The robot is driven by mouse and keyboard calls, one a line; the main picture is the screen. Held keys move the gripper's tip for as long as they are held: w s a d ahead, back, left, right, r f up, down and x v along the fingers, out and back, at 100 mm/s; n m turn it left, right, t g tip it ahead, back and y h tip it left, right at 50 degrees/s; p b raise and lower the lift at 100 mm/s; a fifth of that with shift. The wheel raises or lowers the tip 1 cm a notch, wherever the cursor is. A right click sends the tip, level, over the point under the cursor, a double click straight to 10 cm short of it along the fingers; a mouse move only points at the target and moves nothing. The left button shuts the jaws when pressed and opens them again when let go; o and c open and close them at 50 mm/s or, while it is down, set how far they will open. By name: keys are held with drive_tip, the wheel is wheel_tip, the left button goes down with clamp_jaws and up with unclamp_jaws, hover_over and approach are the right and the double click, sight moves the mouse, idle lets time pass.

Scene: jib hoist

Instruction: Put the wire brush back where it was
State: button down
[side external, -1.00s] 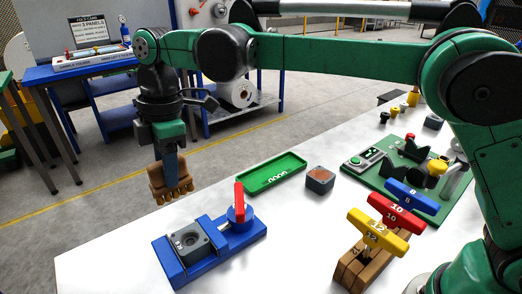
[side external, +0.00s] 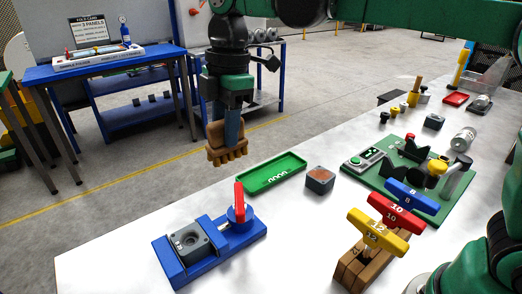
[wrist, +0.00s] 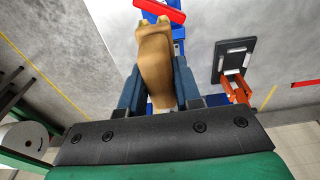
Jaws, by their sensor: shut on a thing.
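A brown block-like thing with several stubby projections along its lower edge, apparently the wire brush (side external: 227,154), hangs from my gripper (side external: 232,125) in the side external view. It is in the air, left of the green tray (side external: 277,170). My gripper points down and its blue fingers are shut on the brush. In the wrist view, the tan brush (wrist: 154,62) sits between the two blue fingers of my gripper (wrist: 157,88). Its far end is near a red bar in that picture.
A blue fixture (side external: 184,268) with a red handle (side external: 239,202) stands at the white table's front. A grey block (side external: 320,180) is right of the tray. T-handled tools stand in a brown holder (side external: 357,268). A green board (side external: 384,178) with parts lies further right.

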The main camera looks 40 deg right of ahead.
drive_tip(key=s+d+r, duration=0.2)
drive_tip(key=s+d, duration=0.9)
drive_tip(key=d, duration=0.1)
wheel_tip(320, 180, down, 20)
drive_tip(key=shift+s+a+r, duration=0.1)
drive_tip(key=c, duration=0.6)
unclamp_jaws()
